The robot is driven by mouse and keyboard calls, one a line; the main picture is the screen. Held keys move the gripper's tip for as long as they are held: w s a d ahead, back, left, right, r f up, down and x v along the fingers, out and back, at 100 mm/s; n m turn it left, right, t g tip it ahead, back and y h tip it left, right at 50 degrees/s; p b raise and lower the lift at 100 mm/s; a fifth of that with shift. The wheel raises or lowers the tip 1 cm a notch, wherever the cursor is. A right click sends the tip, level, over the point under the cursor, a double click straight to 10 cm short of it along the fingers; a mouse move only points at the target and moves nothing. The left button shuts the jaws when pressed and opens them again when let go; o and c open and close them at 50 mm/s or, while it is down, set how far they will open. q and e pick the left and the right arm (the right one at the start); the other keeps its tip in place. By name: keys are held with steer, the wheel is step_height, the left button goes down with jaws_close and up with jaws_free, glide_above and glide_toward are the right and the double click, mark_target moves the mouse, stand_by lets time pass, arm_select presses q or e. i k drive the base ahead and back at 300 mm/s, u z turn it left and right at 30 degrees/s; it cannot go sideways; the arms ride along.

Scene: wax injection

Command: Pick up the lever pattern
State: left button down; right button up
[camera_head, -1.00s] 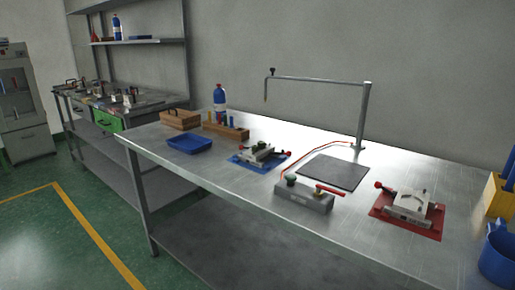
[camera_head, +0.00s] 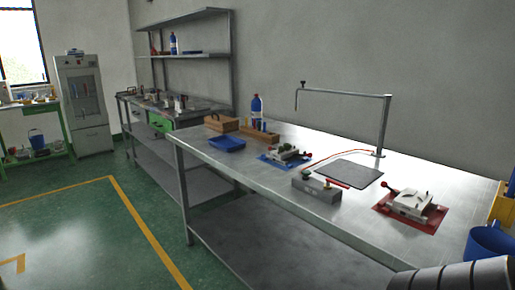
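I cannot make out a lever pattern for certain. A grey and white mould clamp with a red knob (camera_head: 410,204) sits on a red mat (camera_head: 425,227) at the right of the steel table (camera_head: 300,222). A similar clamp (camera_head: 287,150) sits on a blue mat (camera_head: 270,160) farther left. A grey box (camera_head: 315,188) with a green knob and a red handle stands near the front edge. Neither gripper is in view. A grey ribbed part, probably of my arm, shows at the bottom right.
A blue tray (camera_head: 227,144), a wooden box (camera_head: 221,123) and a blue bottle (camera_head: 257,106) stand at the table's far end. A bent metal stand (camera_head: 384,125) rises behind a dark pad (camera_head: 348,173). A blue bucket (camera_head: 488,243) is at right. The green floor at left is clear.

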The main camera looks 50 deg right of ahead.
mark_target(288, 146)
steer(key=u, duration=0.05)
steer(key=i, duration=1.75)
steer(key=z, duration=0.4)
